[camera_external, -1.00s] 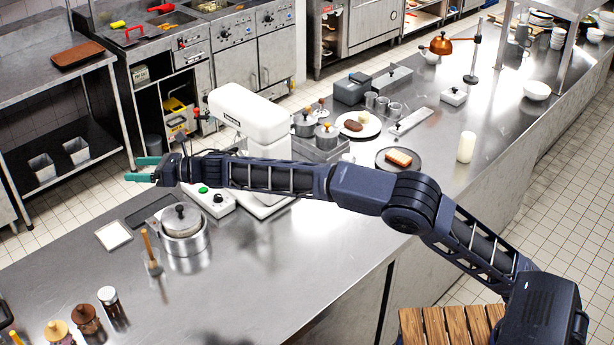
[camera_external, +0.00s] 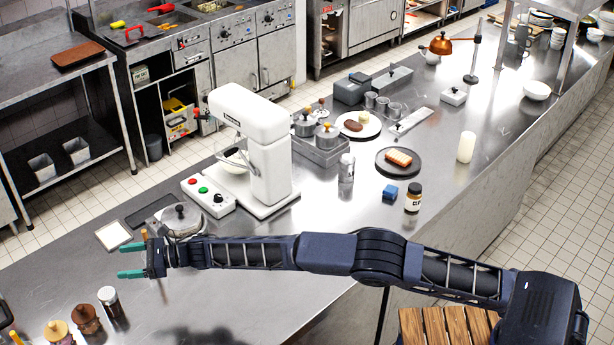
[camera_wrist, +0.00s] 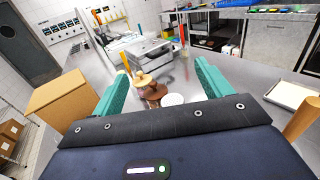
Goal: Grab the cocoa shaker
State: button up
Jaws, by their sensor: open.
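A small jar with dark brown contents and a pale lid, which looks like the cocoa shaker (camera_external: 110,303), stands upright on the steel counter at the lower left of the external view. In the wrist view a pale round lid, apparently its top (camera_wrist: 173,99), shows between the fingers, low and right of centre; its body is mostly hidden. My gripper (camera_external: 131,261) is open and empty, with teal fingers pointing left. In the external picture it is above and slightly right of the shaker, apart from it. Both fingers also show in the wrist view (camera_wrist: 142,52).
A lidded pot (camera_external: 182,217) is partly hidden behind my arm. A white mixer (camera_external: 262,150) stands beyond it. A pale square tray (camera_external: 113,236) lies behind my gripper. The counter right of the shaker is clear.

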notch_tip(320, 180, down, 8)
send_near(122, 311)
jog(key=a+r, duration=0.2)
jog(key=r, duration=0.1)
jog(key=shift+w+a+r, duration=0.15)
jog(key=shift+a+r, duration=0.1)
jog(key=shift+a, duration=0.15)
jog(key=shift+a+r, duration=0.2)
jog(key=shift+a, duration=0.35)
jog(key=shift+x, duration=3.25)
